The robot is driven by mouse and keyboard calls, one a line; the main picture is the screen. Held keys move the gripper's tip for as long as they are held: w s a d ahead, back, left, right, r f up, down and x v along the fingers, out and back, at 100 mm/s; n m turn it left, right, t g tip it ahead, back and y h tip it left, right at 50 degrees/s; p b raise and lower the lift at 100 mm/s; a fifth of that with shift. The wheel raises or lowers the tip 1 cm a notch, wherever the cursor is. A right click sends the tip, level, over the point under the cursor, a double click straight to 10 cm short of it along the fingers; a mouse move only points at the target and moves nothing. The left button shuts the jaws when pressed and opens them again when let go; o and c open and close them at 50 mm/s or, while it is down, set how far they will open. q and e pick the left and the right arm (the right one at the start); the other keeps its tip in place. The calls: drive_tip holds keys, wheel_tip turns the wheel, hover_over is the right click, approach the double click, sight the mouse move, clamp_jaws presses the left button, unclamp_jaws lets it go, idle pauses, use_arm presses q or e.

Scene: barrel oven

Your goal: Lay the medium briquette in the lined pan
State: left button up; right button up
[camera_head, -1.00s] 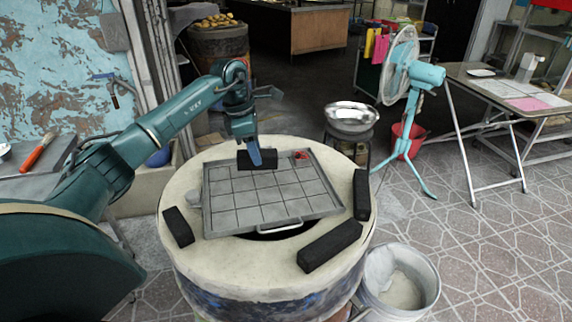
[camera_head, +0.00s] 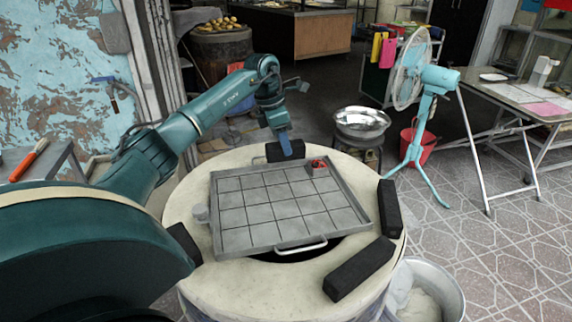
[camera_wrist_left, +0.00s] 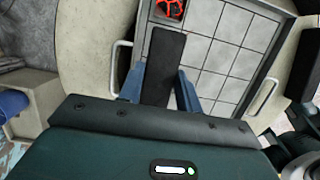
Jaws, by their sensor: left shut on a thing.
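My left gripper (camera_head: 285,148) is shut on a black briquette (camera_head: 272,153) at the far side of the oven top. In the left wrist view the briquette (camera_wrist_left: 166,50) stands out between the two blue fingers, overlapping the pan's edge. Its height above the surface is hard to tell. The lined pan (camera_head: 312,242) is a grey square tray with a grid, and a red marked piece (camera_head: 318,167) sits in its far right corner. The pan's cells look otherwise empty. My right gripper is not in view.
More black briquettes lie on the round oven rim (camera_head: 190,190): one at right (camera_head: 389,208), one at front right (camera_head: 358,270), one at left (camera_head: 184,242), partly behind my arm. A metal bowl (camera_head: 362,122) stands behind right.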

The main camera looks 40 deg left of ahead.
sight(284, 160)
use_arm(q)
drive_tip(key=shift+s+a+x, duration=0.15)
drive_tip(key=shift+s+x, duration=0.05)
drive_tip(key=shift+x, duration=0.7)
drive_tip(key=shift+s+a+x, duration=0.1)
drive_tip(key=shift+s+x, duration=0.05)
drive_tip(key=shift+x, duration=0.8)
drive_tip(key=shift+s+a+x, duration=0.15)
drive_tip(key=shift+s+x, duration=0.05)
drive_tip(key=shift+x, duration=0.7)
drive_tip(key=shift+f, duration=0.2)
drive_tip(key=shift+f, duration=0.15)
drive_tip(key=o, duration=0.8)
drive_tip(key=v, duration=1.2)
